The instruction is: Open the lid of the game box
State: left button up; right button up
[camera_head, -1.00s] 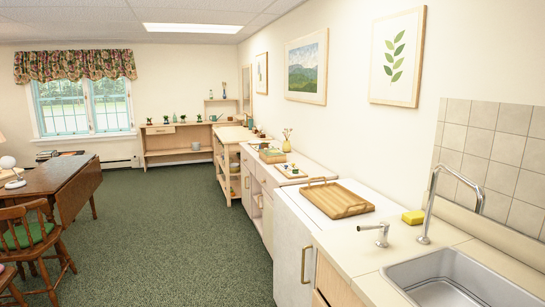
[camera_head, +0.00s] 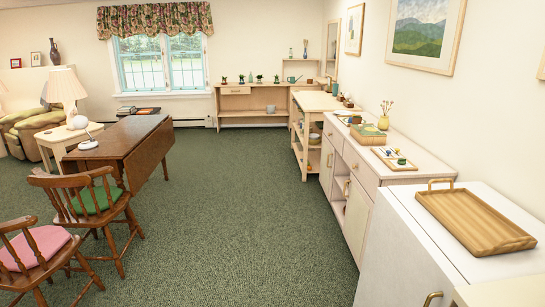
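No thing is clearly recognisable as the game box. A small tan and green box-like object (camera_head: 368,134) sits on the long pale cabinet along the right wall, and it looks closed. It is too small to tell whether it is the game box or where its lid parts. A flat board with small coloured pieces (camera_head: 394,159) lies in front of it on the same cabinet top. Neither of my grippers is in view.
A wooden tray (camera_head: 476,222) lies on the white counter at the near right. A dark drop-leaf table (camera_head: 120,143) and chairs with green (camera_head: 95,199) and pink (camera_head: 35,247) cushions stand at left. The green carpet (camera_head: 235,215) between is clear.

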aim_at(364, 131)
jog(key=i+z, duration=0.1)
jog(key=i, duration=1.1)
jog(key=i+j, duration=0.25)
jog(key=i, duration=0.95)
jog(key=l+z, duration=0.05)
